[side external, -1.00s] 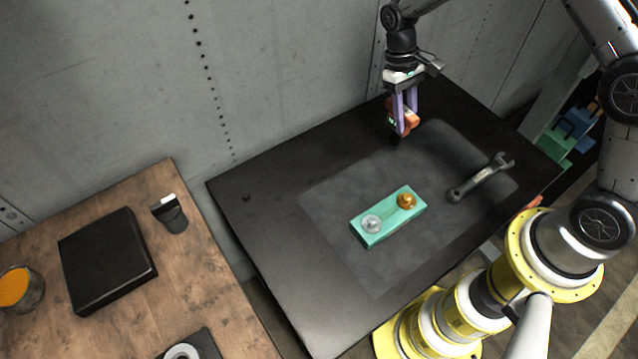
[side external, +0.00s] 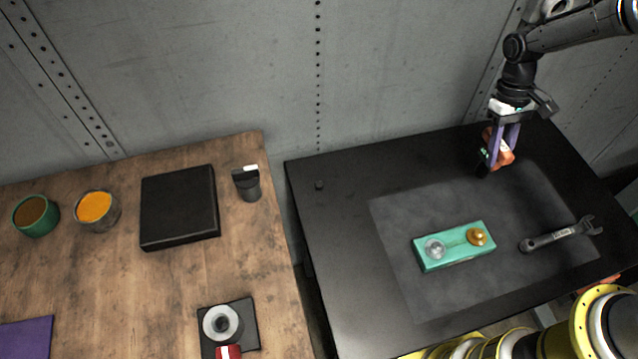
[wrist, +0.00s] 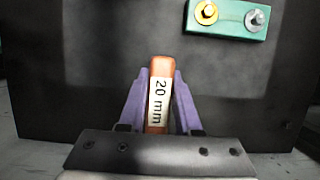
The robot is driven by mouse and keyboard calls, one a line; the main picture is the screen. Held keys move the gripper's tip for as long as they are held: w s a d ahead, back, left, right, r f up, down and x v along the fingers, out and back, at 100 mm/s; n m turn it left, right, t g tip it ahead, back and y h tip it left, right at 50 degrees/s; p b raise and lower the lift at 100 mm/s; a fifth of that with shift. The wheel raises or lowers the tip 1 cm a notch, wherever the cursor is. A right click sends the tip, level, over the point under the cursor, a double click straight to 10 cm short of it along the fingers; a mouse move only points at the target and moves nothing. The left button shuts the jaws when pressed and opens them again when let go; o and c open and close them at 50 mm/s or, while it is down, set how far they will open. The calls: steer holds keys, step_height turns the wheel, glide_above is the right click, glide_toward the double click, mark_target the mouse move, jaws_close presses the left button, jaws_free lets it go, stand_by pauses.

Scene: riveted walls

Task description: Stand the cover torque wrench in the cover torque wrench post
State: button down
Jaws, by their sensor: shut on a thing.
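My gripper (side external: 494,160) is shut on an orange tool (side external: 504,151) with a black end, held at the far side of the dark table. In the wrist view the tool (wrist: 160,75) sits between the purple fingers, with a white "20 mm" label facing the camera. It looks like the cover torque wrench, but no label naming it is readable. A dark upright holder (side external: 249,186) with a white tag stands on the wooden table at left. It may be the post; its tag is unreadable. A grey wrench (side external: 556,236) lies on the dark table's mat.
A teal block (side external: 454,256) with a silver and a gold bolt lies on the mat. The wooden table holds a black slab (side external: 179,207), a green cup (side external: 35,216), an orange-filled cup (side external: 97,209) and a black base with a ring (side external: 222,322). A gap separates the tables.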

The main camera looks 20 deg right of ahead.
stand_by(0.5)
steer(key=shift+m+y, duration=0.3)
steer(key=shift+m, duration=0.6)
steer(key=w+a+r+m+t+y, duration=0.2)
steer(key=w+a+r+m, duration=0.1)
steer(key=w+a+m, duration=0.4)
steer(key=w+a+r+m+t+y, duration=0.1)
steer(key=w+a+r+m+t, duration=0.1)
steer(key=w+a+r+m, duration=0.35)
steer(key=s+a+m, duration=0.1)
steer(key=a+m, duration=0.2)
steer(key=a, duration=2.2)
steer(key=shift+s+a+r+m, duration=0.3)
steer(key=shift+r+m, duration=0.05)
steer(key=shift+r, duration=0.1)
step_height(320, 180, down, 12)
